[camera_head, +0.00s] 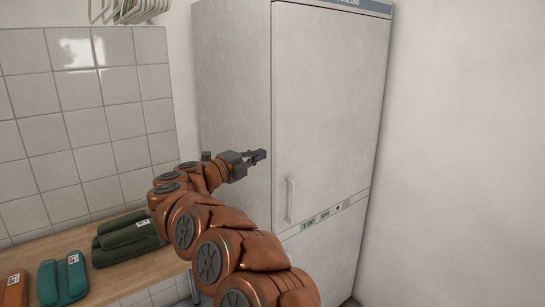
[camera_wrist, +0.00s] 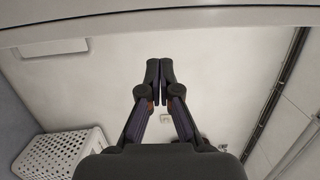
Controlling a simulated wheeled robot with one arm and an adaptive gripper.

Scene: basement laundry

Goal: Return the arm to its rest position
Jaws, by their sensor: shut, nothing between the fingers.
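My gripper (camera_head: 259,156) is at the end of my copper-coloured arm, which reaches up from the bottom of the head view. It is in front of the left part of a tall white cabinet (camera_head: 330,110). In the wrist view my gripper (camera_wrist: 159,80) has its two dark fingertips together with nothing between them. The cabinet door looks closed and has a vertical handle (camera_head: 290,200) to the lower right of the gripper. I cannot tell how far the fingertips are from the cabinet.
White hangers (camera_head: 130,10) hang above. A white perforated basket (camera_wrist: 62,150) shows in the wrist view. A bare wall (camera_head: 460,150) stands at right.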

